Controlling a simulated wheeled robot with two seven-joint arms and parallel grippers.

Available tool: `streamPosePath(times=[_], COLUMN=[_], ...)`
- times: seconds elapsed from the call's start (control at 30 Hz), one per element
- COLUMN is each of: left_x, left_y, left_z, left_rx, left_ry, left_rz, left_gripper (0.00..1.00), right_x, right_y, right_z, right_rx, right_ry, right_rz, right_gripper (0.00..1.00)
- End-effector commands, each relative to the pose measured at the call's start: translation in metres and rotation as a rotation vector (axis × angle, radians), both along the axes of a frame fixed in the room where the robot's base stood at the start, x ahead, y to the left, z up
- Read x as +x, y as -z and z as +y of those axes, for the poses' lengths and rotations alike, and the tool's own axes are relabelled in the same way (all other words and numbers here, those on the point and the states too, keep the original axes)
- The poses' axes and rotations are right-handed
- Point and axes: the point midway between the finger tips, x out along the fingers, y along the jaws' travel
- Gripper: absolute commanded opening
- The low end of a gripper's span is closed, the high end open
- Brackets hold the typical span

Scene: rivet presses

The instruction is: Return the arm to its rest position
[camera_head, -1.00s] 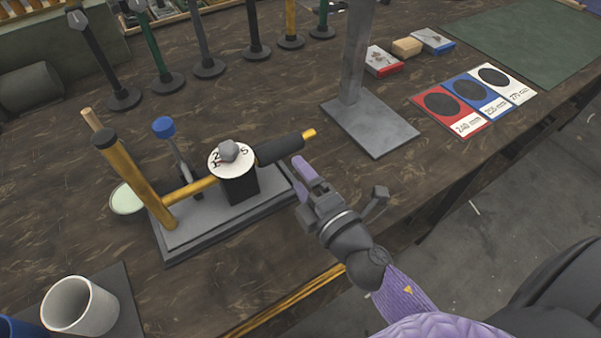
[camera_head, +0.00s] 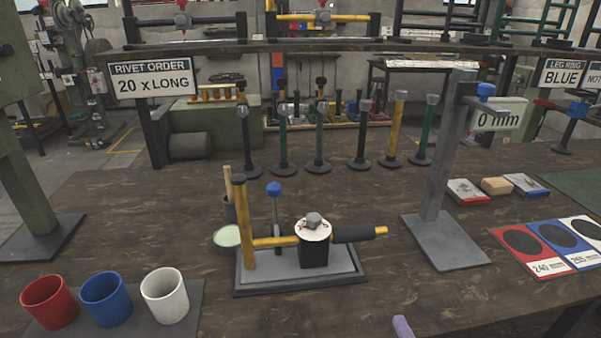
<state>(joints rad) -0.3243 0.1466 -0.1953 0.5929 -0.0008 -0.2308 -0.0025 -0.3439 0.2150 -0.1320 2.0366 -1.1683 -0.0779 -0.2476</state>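Of my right gripper (camera_head: 403,326), only one purple fingertip shows, at the bottom edge right of centre. The rest of it and its arm are out of view, so whether it is open or shut is hidden. The tip is in front of and to the right of the rivet press (camera_head: 312,258), apart from it. The press stands on a grey base plate, with a yellow post and bar, a blue-topped lever, a white dial and a black handle with a yellow end. My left gripper is not in view.
Red (camera_head: 49,302), blue (camera_head: 106,298) and white (camera_head: 164,295) cups stand at front left. A grey stand (camera_head: 446,243) rises right of the press. Size cards (camera_head: 560,246) lie at the right. Several upright tools (camera_head: 362,135) stand behind. The front middle of the table is clear.

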Motion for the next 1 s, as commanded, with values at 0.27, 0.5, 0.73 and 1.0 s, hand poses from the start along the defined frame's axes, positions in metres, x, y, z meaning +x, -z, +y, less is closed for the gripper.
streamPosePath(times=[0.27,0.5,0.73,1.0], left_x=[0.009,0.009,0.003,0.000], left_y=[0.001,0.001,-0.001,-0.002], left_z=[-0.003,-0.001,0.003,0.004], left_rx=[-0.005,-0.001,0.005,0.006], left_ry=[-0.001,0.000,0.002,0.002], left_rz=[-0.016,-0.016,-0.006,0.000], left_gripper=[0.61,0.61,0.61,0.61], right_x=[-0.006,-0.027,-0.094,-0.291], right_y=[0.054,0.128,0.235,0.353], right_z=[-0.007,-0.017,-0.035,-0.062], right_rx=[0.106,0.254,0.478,0.788], right_ry=[0.037,0.119,0.322,0.919], right_rz=[0.162,0.385,0.735,1.259], right_gripper=[0.88,0.88,0.88,0.88])
